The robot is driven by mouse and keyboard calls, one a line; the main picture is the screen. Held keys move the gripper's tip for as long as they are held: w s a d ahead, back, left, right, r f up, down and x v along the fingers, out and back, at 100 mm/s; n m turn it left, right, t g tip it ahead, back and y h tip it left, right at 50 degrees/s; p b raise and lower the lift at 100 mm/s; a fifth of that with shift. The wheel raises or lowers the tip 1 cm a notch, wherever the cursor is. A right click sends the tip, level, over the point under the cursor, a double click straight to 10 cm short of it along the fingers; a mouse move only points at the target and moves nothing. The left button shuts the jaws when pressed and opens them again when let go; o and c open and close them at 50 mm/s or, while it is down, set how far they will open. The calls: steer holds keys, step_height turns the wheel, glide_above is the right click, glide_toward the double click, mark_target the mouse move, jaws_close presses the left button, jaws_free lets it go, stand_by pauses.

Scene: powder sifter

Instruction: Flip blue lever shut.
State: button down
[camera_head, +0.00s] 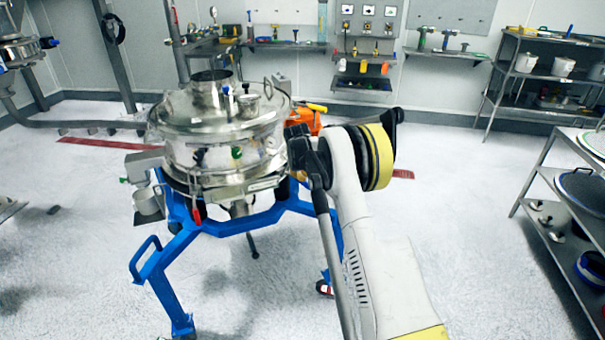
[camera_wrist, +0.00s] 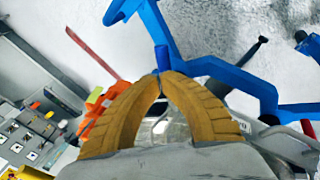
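The steel sifter (camera_head: 225,150) stands on a blue frame (camera_head: 262,222) left of the middle in the head view. I cannot clearly pick out the blue lever in either view. A small dark blue-looking handle (camera_head: 246,88) stands up on the lid, but I cannot tell if it is the lever. My gripper (camera_wrist: 159,74) shows in the wrist view with its two ribbed tan fingers arched and their tips together. Blue frame bars pass behind the tips. I see nothing clearly held. In the head view, my arm hides the fingers beside the sifter's right side.
An orange unit (camera_head: 307,119) sits just behind my arm, at the sifter's right; its orange body also shows in the wrist view (camera_wrist: 100,118). A shelf rack (camera_head: 545,185) stands at the right. White floor is open in front of the frame.

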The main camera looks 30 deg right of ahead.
mark_target(298, 181)
steer(key=shift+b+x, duration=0.3)
steer(key=shift+x, duration=0.95)
steer(key=shift+s+f+t, duration=0.1)
steer(key=shift+f+t, duration=0.2)
